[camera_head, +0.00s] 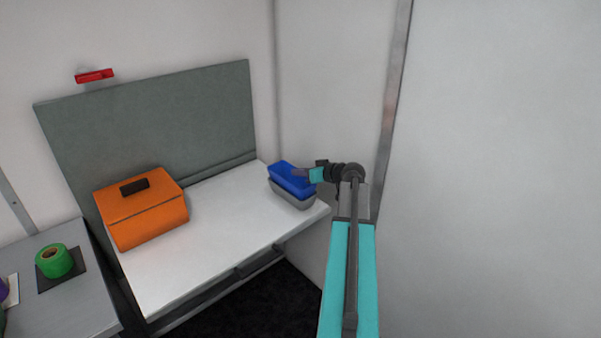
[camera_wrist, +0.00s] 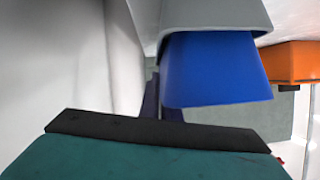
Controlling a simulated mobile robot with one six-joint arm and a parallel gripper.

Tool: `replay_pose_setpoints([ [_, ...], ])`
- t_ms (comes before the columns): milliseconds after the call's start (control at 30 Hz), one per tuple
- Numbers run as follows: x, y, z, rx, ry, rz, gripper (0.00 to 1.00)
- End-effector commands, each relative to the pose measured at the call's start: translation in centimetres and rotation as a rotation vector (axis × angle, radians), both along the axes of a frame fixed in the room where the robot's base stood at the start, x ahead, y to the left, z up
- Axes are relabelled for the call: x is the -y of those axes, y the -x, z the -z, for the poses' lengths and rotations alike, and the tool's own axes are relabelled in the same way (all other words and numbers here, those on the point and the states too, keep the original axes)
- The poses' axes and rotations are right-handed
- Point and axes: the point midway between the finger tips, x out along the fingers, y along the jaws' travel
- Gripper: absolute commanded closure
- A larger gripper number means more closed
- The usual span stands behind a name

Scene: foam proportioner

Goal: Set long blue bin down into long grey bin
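The long blue bin (camera_head: 293,185) is at the right end of the white table, at the grey bin, with its upper part standing above the grey rim. The long grey bin (camera_head: 291,198) rests on the table under it. In the wrist view, which looks upside down, the grey bin (camera_wrist: 215,14) overlaps part of the blue bin (camera_wrist: 213,72), so the blue bin seems partly inside; its base is hidden. My gripper (camera_head: 301,173) is at the right end of the blue bin. Its purple fingers (camera_wrist: 155,100) appear shut on the blue bin's wall, partly hidden by it.
An orange box (camera_head: 145,213) with a dark handle stands on the left of the white table (camera_head: 215,228). The table's middle is clear. A grey table (camera_head: 75,310) with a green roll (camera_head: 54,261) is at far left. A wall rises close behind the bins.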

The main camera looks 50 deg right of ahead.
Motion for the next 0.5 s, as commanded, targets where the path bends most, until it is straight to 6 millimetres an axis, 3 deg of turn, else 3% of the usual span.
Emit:
replay_pose_setpoints([
  [500,0.02,0.02,0.75,0.000,-0.001,0.000,1.00],
])
